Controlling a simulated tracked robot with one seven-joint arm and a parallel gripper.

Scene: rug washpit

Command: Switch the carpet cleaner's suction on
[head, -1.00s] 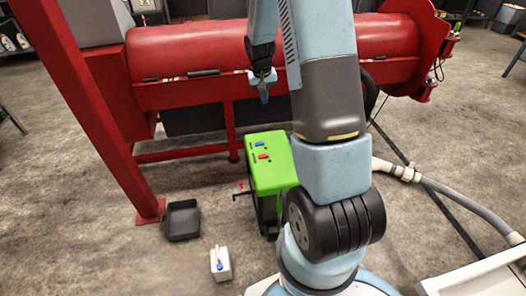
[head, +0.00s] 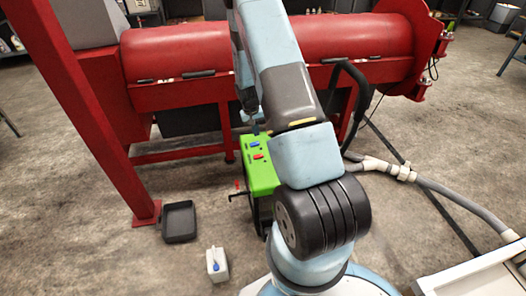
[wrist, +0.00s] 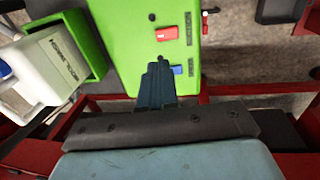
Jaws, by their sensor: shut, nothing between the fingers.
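The green carpet cleaner (head: 262,180) stands on the floor before the red machine, partly hidden by my arm. Its top carries a blue switch (head: 254,145) and a red switch (head: 258,157). In the wrist view the red switch (wrist: 165,34) and blue switch (wrist: 178,70) each have a dark label beside them, too small to read. I cannot tell either switch's position. My gripper (head: 255,129) is shut and empty over the panel's far edge. In the wrist view its fingertips (wrist: 158,68) are just left of the blue switch; contact cannot be told.
A long red drum machine (head: 270,55) stands behind the cleaner. A black tray (head: 180,222) and a white container (head: 217,264) are on the floor at the left. A grey hose (head: 440,188) runs across the right. A red post (head: 85,120) stands at the left.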

